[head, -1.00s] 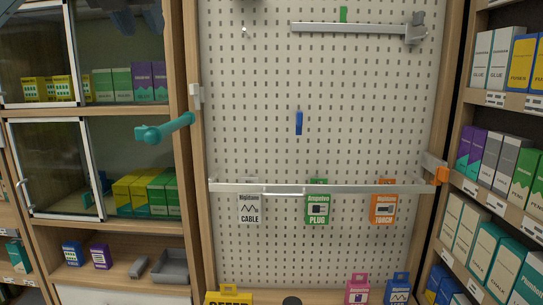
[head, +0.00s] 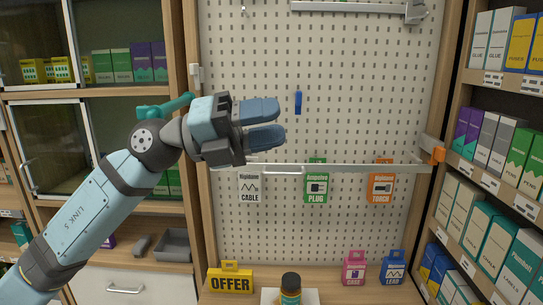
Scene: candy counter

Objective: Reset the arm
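My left arm comes in from the lower left in the head view. My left gripper (head: 272,124) is raised in front of the left part of the pegboard (head: 350,130), its fingers pointing right. The arm and gripper hide part of the left cabinet and the left end of the rail (head: 340,168). My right gripper is not in view.
Cable (head: 250,187), plug (head: 316,188) and torch (head: 381,187) packs hang at the rail. A blue tag (head: 298,102) is right of my fingers. The counter below holds an offer sign (head: 230,282), a dark-capped bottle (head: 290,289), and pink (head: 354,270) and blue (head: 393,269) packs. Stocked shelves stand right.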

